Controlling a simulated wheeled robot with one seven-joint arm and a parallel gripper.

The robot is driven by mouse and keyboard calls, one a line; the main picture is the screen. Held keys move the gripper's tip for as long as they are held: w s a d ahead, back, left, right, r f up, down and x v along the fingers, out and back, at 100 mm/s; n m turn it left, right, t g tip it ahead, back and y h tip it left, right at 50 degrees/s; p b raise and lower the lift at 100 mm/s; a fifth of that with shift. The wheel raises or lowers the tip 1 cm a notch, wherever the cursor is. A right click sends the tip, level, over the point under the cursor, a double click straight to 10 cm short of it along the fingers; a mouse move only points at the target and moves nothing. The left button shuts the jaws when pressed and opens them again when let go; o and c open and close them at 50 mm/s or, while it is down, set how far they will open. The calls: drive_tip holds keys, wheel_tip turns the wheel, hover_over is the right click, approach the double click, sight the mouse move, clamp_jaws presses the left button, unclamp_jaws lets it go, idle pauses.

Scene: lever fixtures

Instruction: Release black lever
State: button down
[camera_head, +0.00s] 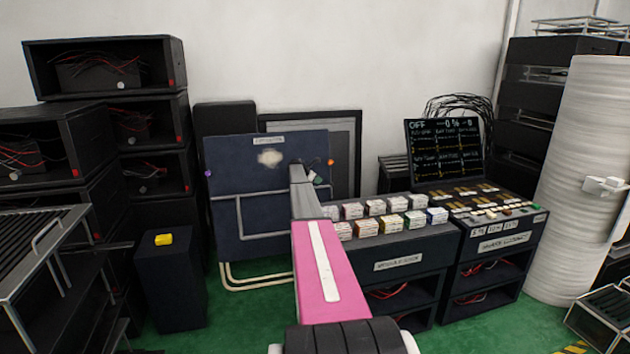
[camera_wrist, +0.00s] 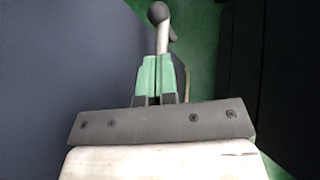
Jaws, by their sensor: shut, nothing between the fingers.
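In the wrist view, a lever with a dark round knob (camera_wrist: 158,13) and a pale shaft (camera_wrist: 162,40) stands just beyond my fingertips. My gripper (camera_wrist: 157,58) has green fingers, shut together with nothing between them. The tips are close to the lower end of the shaft; I cannot tell if they touch it. In the head view, my gripper (camera_head: 312,178) is in front of the right part of a dark blue panel (camera_head: 250,215). The black lever is too small there to make out clearly. A purple knob (camera_head: 208,173) and an orange knob (camera_head: 330,162) show at the panel's edges.
A console with rows of blocks (camera_head: 385,220) and a screen (camera_head: 445,150) stands right of the panel. Black racks (camera_head: 105,70) fill the left. A dark box with a yellow item (camera_head: 163,239) stands left of the panel. Green floor (camera_head: 235,315) shows in front.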

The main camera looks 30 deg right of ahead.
drive_tip(key=x, duration=0.6)
drive_tip(key=shift+s+r, duration=0.1)
